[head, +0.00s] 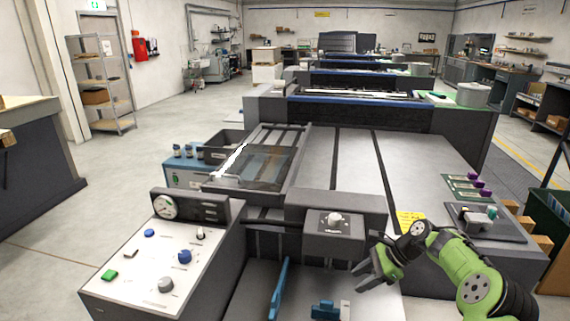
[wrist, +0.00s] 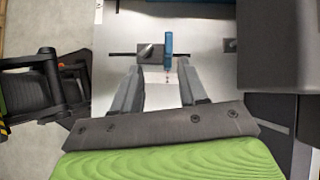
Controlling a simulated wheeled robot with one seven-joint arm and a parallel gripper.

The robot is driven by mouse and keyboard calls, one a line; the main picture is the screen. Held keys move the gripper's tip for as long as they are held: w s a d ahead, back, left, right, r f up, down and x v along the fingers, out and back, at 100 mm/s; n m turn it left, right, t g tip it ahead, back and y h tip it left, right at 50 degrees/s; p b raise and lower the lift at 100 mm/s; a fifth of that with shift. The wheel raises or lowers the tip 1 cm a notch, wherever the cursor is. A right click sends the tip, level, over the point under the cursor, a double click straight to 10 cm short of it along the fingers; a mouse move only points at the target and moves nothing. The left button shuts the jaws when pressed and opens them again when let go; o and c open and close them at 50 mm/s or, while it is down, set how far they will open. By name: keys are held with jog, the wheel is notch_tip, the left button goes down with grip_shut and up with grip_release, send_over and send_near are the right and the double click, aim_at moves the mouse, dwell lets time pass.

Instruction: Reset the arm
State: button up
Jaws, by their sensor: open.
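My green and dark grey arm (head: 475,280) reaches in from the lower right of the head view. Beyond the fingertips, a blue upright piece (wrist: 168,45) and a grey block with a metal knob (wrist: 147,50) sit on a light plate. I cannot tell whether the fingertips touch anything.
A control panel (head: 160,262) with knobs and a gauge stands at the lower left. A grey box with a knob (head: 335,228) juts out behind my gripper. A blue lever (head: 279,290) and a blue clamp (head: 324,310) are on the lower deck. The floor at left is clear.

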jog(key=s+a+r+n+h+p, duration=0.1)
jog(key=s+a+r+n+h, duration=0.1)
jog(key=s+a+r+n, duration=0.3)
jog(key=s+a+r+n+h+p, duration=0.15)
jog(key=s+r, duration=0.25)
jog(key=r, duration=0.4)
jog(key=s+a+r+n+h+p, duration=0.1)
jog(key=s+a+r+n+h, duration=0.25)
jog(key=a+r, duration=0.2)
jog(key=s+r+n+t+p, duration=0.1)
jog(key=s+n, duration=0.3)
jog(key=s, duration=0.6)
jog(key=s+r+n+t+p, duration=0.1)
jog(key=s+r+n, duration=0.3)
jog(key=s, duration=0.6)
jog(key=shift+s+d+r+n+t+h+p, duration=0.2)
jog(key=shift+s+r+n+t+h+p, duration=0.15)
jog(key=shift+n+t, duration=0.4)
